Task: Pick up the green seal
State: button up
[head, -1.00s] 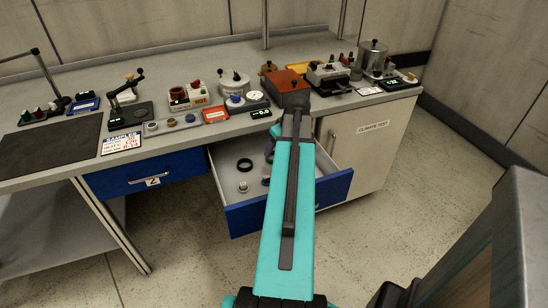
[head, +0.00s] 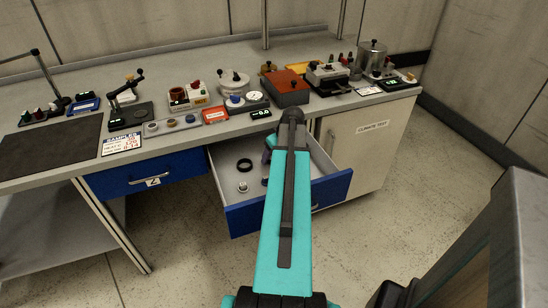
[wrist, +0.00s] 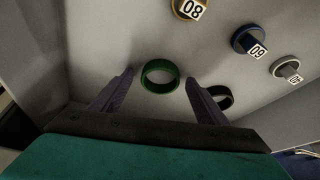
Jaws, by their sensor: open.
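The green seal (wrist: 160,88) is a plain green ring lying on the light floor of the open drawer (head: 222,170) in the wrist view. My gripper (wrist: 160,77) is open, with one dark finger to the left of the seal and one to the right. Gaps show between the seal and both fingers, and nothing is held. I cannot tell how far the fingertips are above the drawer floor. In the head view my own arm hides the green seal and most of the gripper.
A black ring (wrist: 222,97) lies by the right finger; the head view shows it (head: 245,165) too. Plugs marked 08 (wrist: 190,8), 09 (wrist: 250,42) and a pale one (wrist: 287,70) lie farther right. Drawer walls surround the gripper. The crowded bench (head: 185,145) is behind.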

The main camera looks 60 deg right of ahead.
jog(key=c, duration=1.1)
jog(key=shift+r, duration=0.1)
jog(key=shift+r, duration=1.35)
jog(key=s+a, duration=0.1)
jog(key=s, duration=0.3)
jog(key=s+a+r+b, duration=0.1)
jog(key=s+a, duration=0.1)
jog(key=s, duration=0.3)
jog(key=s+a+r+b, duration=0.1)
jog(key=s+a, duration=0.1)
jog(key=s, duration=0.3)
jog(key=shift+a, duration=0.1)
jog(key=shift+s+r, duration=0.1)
jog(key=shift+s, duration=0.35)
jog(key=shift+r, duration=0.15)
jog(key=shift+r+p, duration=1.2)
jog(key=shift+r, duration=0.15)
